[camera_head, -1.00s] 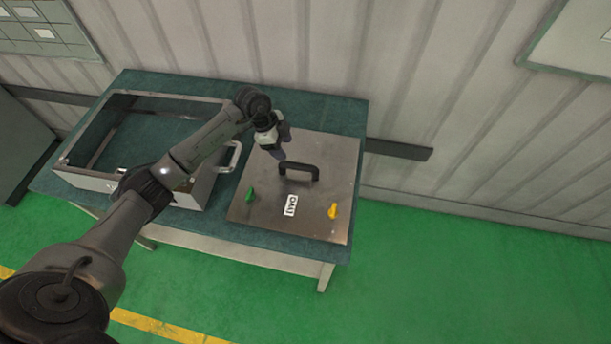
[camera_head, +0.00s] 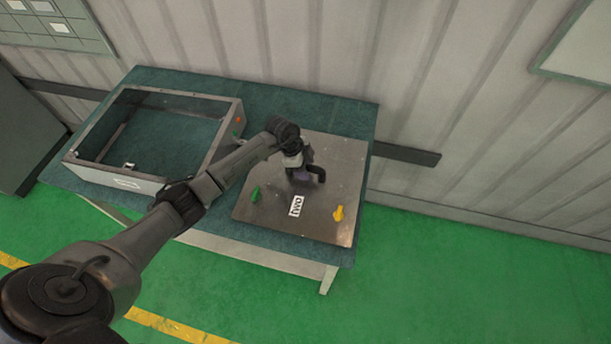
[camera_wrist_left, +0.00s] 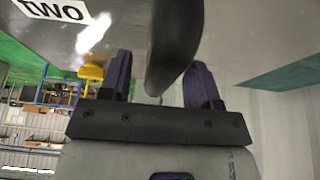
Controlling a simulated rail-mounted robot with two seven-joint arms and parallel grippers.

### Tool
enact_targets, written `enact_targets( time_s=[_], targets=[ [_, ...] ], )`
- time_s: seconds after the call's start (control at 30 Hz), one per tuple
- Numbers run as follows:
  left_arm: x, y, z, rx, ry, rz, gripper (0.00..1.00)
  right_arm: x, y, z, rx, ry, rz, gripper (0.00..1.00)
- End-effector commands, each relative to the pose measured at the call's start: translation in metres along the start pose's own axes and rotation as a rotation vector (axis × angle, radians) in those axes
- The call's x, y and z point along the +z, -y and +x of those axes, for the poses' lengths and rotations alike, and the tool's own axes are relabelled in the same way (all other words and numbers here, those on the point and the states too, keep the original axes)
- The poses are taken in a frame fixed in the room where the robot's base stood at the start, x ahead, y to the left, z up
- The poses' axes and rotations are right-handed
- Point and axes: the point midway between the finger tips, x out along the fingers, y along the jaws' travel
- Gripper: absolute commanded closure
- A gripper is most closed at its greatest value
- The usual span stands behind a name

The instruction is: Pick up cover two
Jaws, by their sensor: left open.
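Cover two (camera_head: 325,226) is a flat grey metal plate lying on the right part of the table, with a "TWO" label, a green knob, a yellow knob and a black handle (camera_head: 320,174). My left gripper (camera_head: 303,174) is over the plate at the handle and hides part of it. In the left wrist view, the open fingers (camera_wrist_left: 162,85) stand on either side of the black handle (camera_wrist_left: 170,45), with gaps to it. The "TWO" label (camera_wrist_left: 52,9) and the yellow knob (camera_wrist_left: 92,72) also show there. My right gripper is not in view.
An open metal frame box (camera_head: 232,130) stands on the left of the green-topped table (camera_head: 290,100). A ribbed wall (camera_head: 320,50) with a dark rail runs behind. Green floor is clear to the right.

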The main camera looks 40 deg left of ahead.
Motion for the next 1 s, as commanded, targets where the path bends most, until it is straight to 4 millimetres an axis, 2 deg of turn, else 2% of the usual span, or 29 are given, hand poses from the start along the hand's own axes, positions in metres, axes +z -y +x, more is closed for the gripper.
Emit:
enact_targets(
  time_s=[0.3,0.87,1.0],
  targets=[
    [-0.0001,-0.0001,0.0035,0.0,-0.001,0.001,0.44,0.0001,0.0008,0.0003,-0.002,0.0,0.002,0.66],
    [-0.0001,-0.0001,0.0032,0.0,0.0,0.0,0.98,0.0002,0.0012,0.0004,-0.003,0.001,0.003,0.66],
    [-0.0001,-0.0001,0.0031,0.0,0.0,0.0,1.0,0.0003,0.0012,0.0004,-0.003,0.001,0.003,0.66]
  ],
)
